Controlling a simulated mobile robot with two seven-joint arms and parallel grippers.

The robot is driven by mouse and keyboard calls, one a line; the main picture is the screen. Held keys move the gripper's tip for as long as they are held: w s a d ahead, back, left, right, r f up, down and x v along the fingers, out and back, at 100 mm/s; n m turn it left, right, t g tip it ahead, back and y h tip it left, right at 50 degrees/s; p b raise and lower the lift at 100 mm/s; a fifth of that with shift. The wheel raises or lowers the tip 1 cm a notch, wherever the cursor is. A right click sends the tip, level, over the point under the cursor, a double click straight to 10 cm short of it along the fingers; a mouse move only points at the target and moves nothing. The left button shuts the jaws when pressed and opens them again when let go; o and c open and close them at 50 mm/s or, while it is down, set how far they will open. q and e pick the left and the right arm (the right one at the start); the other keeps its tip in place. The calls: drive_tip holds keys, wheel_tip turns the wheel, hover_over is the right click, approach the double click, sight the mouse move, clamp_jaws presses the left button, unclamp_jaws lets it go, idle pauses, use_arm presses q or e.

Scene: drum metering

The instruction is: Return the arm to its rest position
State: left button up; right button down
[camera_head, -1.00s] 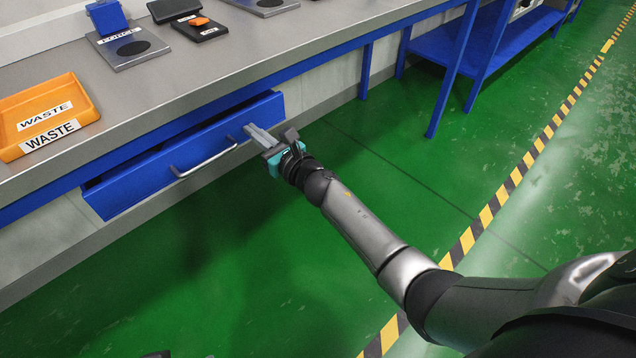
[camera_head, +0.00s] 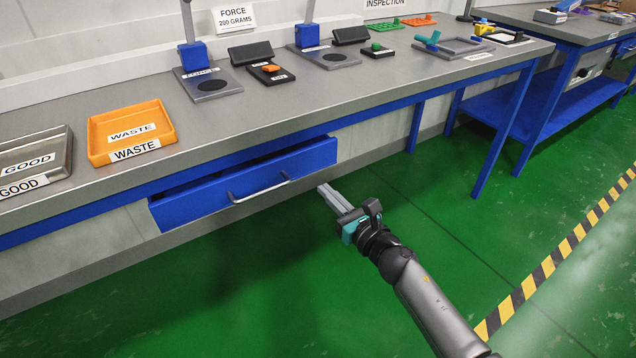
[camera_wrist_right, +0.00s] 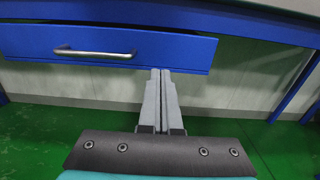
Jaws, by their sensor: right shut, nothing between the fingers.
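My right gripper (camera_head: 334,198) is shut and empty. It hangs over the green floor in front of the bench, to the right of and apart from the drawer handle in the head view. In the right wrist view its closed fingers (camera_wrist_right: 161,100) point toward the drawer front. The blue drawer (camera_head: 245,186) under the bench is partly open, and a dark gap shows behind its front. Its metal handle (camera_head: 260,191) is free; it also shows in the right wrist view (camera_wrist_right: 94,53). My left gripper does not show.
A blue-legged table (camera_head: 520,120) stands at the right. The green floor (camera_head: 470,240) right of my arm is clear.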

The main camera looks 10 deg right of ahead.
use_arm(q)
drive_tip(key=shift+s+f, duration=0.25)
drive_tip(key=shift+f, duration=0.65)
use_arm(e)
drive_tip(key=shift+v, duration=2.65)
